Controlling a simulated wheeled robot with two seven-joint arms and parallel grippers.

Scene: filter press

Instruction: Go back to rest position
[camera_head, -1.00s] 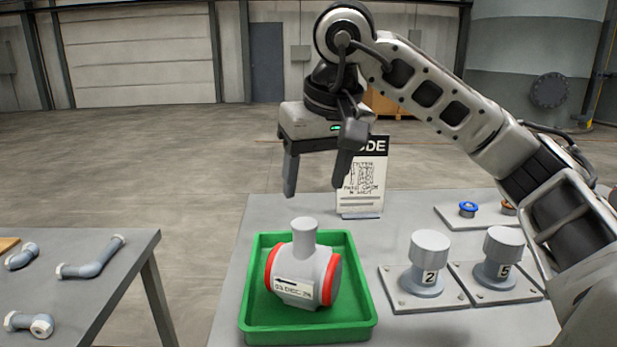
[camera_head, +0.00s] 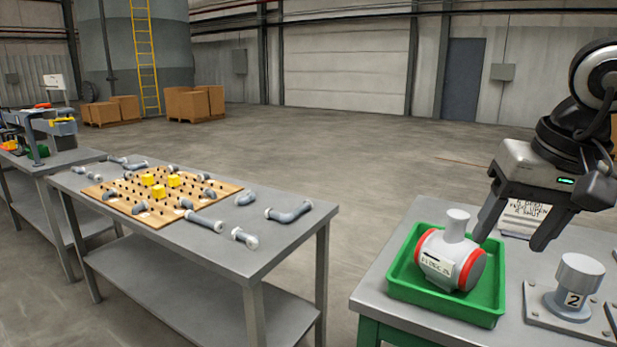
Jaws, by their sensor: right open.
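My right gripper (camera_head: 508,228) hangs at the right of the head view with its two fingers apart and nothing between them. It is above and behind the green tray (camera_head: 398,284). A grey pipe fitting with red bands and a label (camera_head: 450,252) lies in the tray, apart from the gripper as far as I can tell. The gripper partly hides a printed card (camera_head: 524,218) behind it. My left gripper is not in view.
A grey table (camera_head: 190,257) in the middle holds a pegboard (camera_head: 128,206) with yellow blocks and several pipe pieces. A numbered knob (camera_head: 577,283) stands right of the tray. Open floor (camera_head: 350,170) lies between the tables.

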